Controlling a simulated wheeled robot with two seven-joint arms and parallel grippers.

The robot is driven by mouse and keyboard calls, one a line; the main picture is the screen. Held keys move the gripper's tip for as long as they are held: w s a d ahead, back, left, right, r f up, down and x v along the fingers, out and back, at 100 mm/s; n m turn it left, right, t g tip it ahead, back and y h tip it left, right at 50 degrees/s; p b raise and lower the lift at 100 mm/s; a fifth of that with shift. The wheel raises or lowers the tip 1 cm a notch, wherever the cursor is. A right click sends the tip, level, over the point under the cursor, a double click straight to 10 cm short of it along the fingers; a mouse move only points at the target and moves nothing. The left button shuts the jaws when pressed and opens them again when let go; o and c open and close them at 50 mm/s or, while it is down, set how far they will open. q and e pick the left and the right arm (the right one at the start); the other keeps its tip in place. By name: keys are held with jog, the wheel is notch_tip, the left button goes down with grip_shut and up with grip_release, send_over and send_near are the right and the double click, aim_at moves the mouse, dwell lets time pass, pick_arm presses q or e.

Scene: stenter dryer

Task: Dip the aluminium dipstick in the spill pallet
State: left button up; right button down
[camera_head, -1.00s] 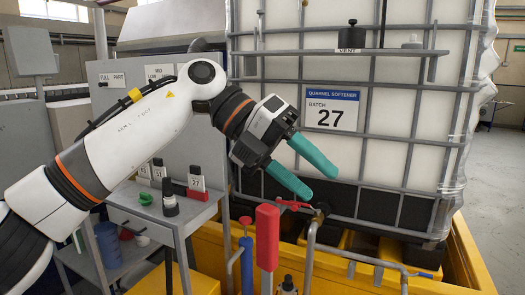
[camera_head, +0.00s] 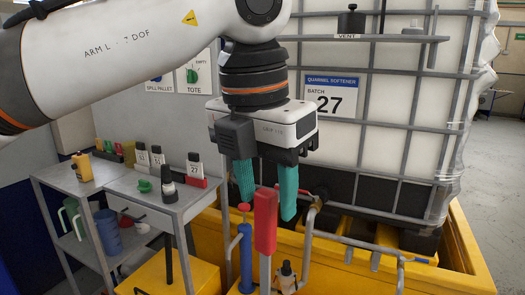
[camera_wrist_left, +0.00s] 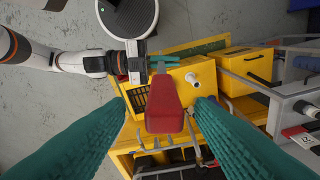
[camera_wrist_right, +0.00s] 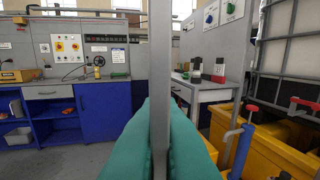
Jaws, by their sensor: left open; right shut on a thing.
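The aluminium dipstick has a red grip (camera_head: 265,222) and a grey shaft that runs down out of the head view. In the left wrist view the red grip (camera_wrist_left: 163,110) is between my left fingers, with gaps at both sides. My left gripper (camera_head: 266,205) is open, pointing down, astride the grip's top. My right gripper (camera_wrist_right: 158,110) is shut on the flat grey shaft (camera_wrist_right: 160,60); it is out of the head view. The yellow spill pallet (camera_head: 458,250) lies under the big white tank. The dipstick's lower end is hidden.
A blue red-topped pipe (camera_head: 245,255) and a grey bent pipe (camera_head: 308,245) stand close to the grip. A grey side table (camera_head: 185,208) at left holds numbered bottles. The white caged tank (camera_head: 400,110) fills the back right. Open floor shows at far right.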

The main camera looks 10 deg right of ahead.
aim_at(270, 225)
pick_arm(q)
jog(key=shift+w+d+f, duration=0.15)
jog(key=shift+d+f, duration=0.05)
jog(key=shift+f, duration=1.2)
jog(key=shift+w+d+f, duration=0.1)
jog(key=shift+d+f, duration=0.05)
jog(key=shift+f, duration=1.2)
jog(key=shift+c, duration=0.3)
jog(key=c, duration=0.9)
grip_shut()
pick_arm(e)
jog(key=c, duration=1.5)
grip_release()
jog(key=shift+f, duration=0.1)
